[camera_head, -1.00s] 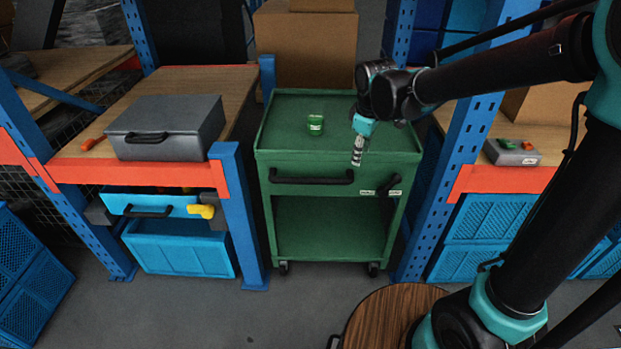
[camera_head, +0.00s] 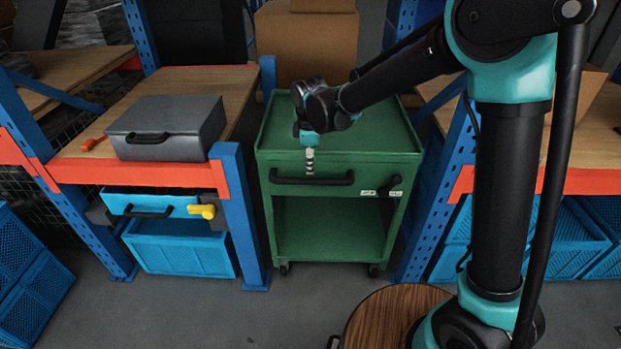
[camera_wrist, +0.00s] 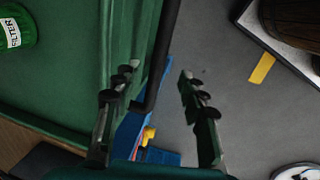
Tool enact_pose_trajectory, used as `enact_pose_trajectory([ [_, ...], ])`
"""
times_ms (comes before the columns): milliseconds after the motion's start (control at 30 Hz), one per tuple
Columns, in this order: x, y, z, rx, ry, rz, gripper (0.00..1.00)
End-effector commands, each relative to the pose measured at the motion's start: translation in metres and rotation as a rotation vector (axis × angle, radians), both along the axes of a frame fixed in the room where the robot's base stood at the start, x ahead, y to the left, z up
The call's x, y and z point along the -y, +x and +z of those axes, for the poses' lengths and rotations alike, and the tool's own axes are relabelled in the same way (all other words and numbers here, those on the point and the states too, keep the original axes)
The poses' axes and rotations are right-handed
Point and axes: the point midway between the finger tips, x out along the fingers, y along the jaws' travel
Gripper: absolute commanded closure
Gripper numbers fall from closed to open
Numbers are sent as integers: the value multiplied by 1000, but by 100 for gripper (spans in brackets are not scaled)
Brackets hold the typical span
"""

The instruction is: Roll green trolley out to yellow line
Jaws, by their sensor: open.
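The green trolley (camera_head: 380,140) stands in the bay between two racks, with a black bar handle (camera_head: 335,179) across its front. My gripper (camera_head: 310,163) is over the trolley's front edge, pointing down at the handle. In the wrist view, my gripper's fingers (camera_wrist: 156,80) are open and apart, and the black handle (camera_wrist: 163,50) runs between them, nearer the left finger. Contact cannot be told. The yellow line (camera_wrist: 262,68) shows as a short strip on the floor in the wrist view; I do not see it in the head view.
A green jar (camera_wrist: 14,32) stands on the trolley top; my arm hides it in the head view. Blue rack posts (camera_head: 240,215) flank the trolley closely. A grey case (camera_head: 165,125) sits on the left bench.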

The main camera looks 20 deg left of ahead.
Motion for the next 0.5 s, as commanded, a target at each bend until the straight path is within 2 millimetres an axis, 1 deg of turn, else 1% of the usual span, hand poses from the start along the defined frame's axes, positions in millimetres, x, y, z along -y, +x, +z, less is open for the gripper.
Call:
enact_pose_trajectory([
  [33,-1,2,-10,0,0,-1,58],
  [100,-1,5,-24,0,0,-1,58],
  [300,-3,11,-59,0,0,-1,58],
  [500,-5,15,-79,0,0,0,58],
])
